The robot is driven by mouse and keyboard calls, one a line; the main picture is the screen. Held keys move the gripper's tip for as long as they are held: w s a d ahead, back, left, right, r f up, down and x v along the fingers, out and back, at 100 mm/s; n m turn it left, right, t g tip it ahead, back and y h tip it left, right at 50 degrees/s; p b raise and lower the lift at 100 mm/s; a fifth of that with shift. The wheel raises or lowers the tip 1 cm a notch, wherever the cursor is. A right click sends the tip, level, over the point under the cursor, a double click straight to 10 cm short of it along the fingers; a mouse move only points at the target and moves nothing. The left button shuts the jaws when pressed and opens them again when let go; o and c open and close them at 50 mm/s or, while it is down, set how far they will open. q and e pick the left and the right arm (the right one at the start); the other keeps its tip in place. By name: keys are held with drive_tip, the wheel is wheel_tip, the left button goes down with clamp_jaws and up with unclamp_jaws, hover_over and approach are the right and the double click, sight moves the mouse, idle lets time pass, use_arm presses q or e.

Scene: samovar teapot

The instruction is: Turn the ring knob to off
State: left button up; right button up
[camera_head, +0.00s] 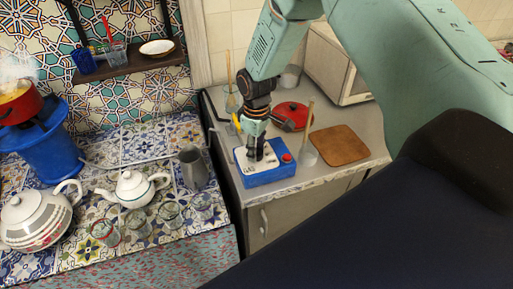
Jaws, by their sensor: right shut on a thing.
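A blue box with a white top panel (274,174) sits on the grey counter, near its front left corner. A red button (287,157) shows on the right of its top. My right gripper (257,155) points down onto the white panel, its fingers close together at the place of the ring knob. The fingers hide the knob, so its angle cannot be seen. The right arm comes in from the top right. My left gripper is not in view.
A red lid (291,112), a wooden board (339,146) and a clear cup (307,157) stand behind and right of the box. On the tiled table at left are a white teapot (131,188), a larger pot (33,217), a metal pitcher (193,167) and several glasses. A steaming red pot (17,104) stands far left.

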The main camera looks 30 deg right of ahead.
drive_tip(key=shift+s+f, duration=0.15)
drive_tip(key=shift+s, duration=0.1)
idle(0.3)
drive_tip(key=o, duration=1.2)
drive_tip(key=shift+w, duration=0.2)
wheel_tip(320, 180, up, 12)
drive_tip(key=shift+r, duration=0.1)
